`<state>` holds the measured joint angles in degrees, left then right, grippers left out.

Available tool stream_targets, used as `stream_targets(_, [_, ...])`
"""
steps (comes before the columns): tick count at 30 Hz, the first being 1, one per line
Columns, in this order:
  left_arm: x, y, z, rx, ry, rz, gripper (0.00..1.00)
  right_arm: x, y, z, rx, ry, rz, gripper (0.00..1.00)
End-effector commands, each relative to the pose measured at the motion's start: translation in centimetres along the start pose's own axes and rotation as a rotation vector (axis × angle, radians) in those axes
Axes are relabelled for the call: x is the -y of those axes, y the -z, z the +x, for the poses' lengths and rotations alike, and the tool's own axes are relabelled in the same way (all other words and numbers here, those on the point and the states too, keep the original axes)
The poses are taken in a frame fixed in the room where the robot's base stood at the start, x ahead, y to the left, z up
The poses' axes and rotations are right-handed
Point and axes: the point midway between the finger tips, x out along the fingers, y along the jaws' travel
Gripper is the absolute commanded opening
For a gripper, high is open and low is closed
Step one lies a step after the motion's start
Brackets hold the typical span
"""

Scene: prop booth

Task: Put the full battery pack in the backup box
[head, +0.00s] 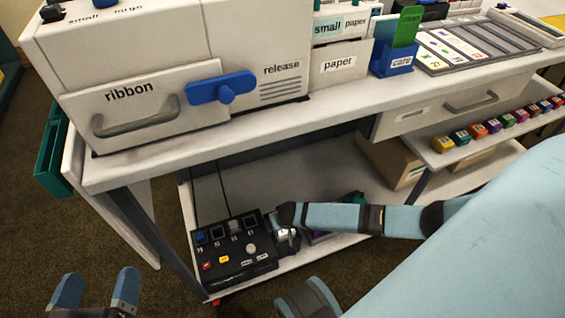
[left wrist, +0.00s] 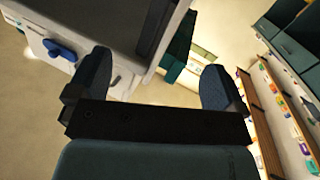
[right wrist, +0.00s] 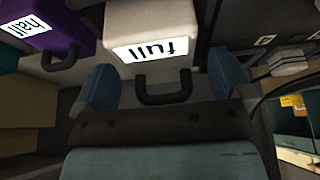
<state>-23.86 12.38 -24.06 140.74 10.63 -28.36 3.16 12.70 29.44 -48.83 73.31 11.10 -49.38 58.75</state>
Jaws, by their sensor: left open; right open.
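The full battery pack (right wrist: 155,22) is white, with a "full" label upside down and a black handle, in the right wrist view. My right gripper (right wrist: 164,66) is open, its fingers on either side of the handle and not closed on it. A purple pack labelled "half" (right wrist: 45,42) is beside it. In the head view, my right arm reaches over the lower shelf and hides most of the packs and the gripper. A black box (head: 236,262) with several slots and coloured buttons stands on that shelf; no backup label is readable. My left gripper (head: 96,288) is open and empty, low at the left.
The white bench (head: 350,115) above the lower shelf (head: 275,185) carries a large machine marked "ribbon" (head: 150,100), a paper holder (head: 338,66) and a blue card holder (head: 392,62). Several coloured blocks (head: 478,131) line a right ledge. A cardboard box (head: 392,160) stands behind my right arm.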

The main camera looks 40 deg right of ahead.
Motion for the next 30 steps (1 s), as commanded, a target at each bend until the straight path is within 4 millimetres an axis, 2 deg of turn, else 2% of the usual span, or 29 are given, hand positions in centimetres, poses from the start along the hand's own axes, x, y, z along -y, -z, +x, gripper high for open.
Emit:
stream_targets(5, [-0.1, 1.0, 0.0, -0.016, 0.002, 0.001, 0.97, 0.0, -0.1, -1.1, 0.002, 0.000, -0.001, 0.98])
stream_targets(8, [-0.4, 2.5, -0.2, -0.067, 0.007, 0.001, 0.97, 0.0, 0.1, -2.9, 0.002, 0.000, 0.000, 0.98])
stream_targets(15, [-1.0, 6.6, -0.8, -0.201, 0.019, 0.008, 0.97, 0.0, 0.1, -8.6, 0.001, 0.001, 0.000, 0.98])
stream_targets(20, [-1.4, 8.6, -1.3, -0.275, 0.023, 0.014, 0.97, 0.0, 0.1, -11.6, 0.001, 0.002, 0.000, 0.98])
stream_targets(24, [-0.8, 7.8, -1.3, -0.234, 0.047, 0.021, 0.97, 0.0, 0.1, -13.2, -0.001, 0.001, 0.000, 0.98])
stream_targets(30, [-0.5, 7.2, -1.2, -0.210, 0.058, 0.025, 0.97, 0.0, 0.0, -13.9, -0.001, 0.000, 0.000, 0.98])
